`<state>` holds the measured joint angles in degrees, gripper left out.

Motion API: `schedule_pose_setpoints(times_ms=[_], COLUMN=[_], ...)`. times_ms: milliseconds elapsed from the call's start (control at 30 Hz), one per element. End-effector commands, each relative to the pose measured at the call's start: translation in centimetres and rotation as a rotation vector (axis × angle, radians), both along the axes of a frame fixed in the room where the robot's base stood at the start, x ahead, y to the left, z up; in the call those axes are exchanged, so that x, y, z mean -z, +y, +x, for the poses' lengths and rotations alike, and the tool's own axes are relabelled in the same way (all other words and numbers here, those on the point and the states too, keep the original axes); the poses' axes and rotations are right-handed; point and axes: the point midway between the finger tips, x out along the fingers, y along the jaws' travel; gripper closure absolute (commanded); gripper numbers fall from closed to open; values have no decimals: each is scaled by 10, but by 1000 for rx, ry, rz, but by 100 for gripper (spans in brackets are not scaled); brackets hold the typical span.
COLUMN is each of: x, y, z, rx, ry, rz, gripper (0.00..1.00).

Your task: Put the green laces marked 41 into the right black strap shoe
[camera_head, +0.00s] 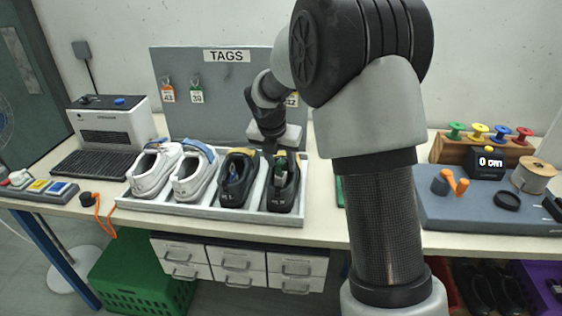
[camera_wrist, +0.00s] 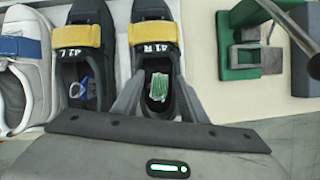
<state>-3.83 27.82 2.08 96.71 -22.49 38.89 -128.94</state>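The right black strap shoe (camera_head: 283,196) has a yellow strap and stands at the right end of the tray; it also shows in the wrist view (camera_wrist: 153,60), with a white mark that looks like 41 R. The green laces (camera_wrist: 158,87) lie in its opening as a small bundle, and some green shows in the head view (camera_head: 281,168). No number on the laces is readable. My gripper (camera_wrist: 160,85) is over this shoe with its two fingers spread on either side of the opening, apart from the laces. In the head view my gripper (camera_head: 270,147) is partly hidden by its own body.
The tray (camera_head: 210,211) also holds a left black shoe (camera_head: 236,185) with blue laces (camera_wrist: 80,89) inside, and two white shoes (camera_head: 153,170). A TAGS board (camera_head: 180,65) stands behind. A green block with a grey fixture (camera_wrist: 241,60) is right of the tray.

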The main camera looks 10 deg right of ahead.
Motion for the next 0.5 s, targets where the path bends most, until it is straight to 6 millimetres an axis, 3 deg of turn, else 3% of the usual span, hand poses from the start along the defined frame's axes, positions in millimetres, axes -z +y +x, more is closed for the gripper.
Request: schedule_pose_setpoints(times_ms=[167, 500], x=[-10, -81], y=[2, 16], z=[-3, -27], rx=[0, 0], ry=[-1, -5], rz=[0, 1], gripper=[61, 61])
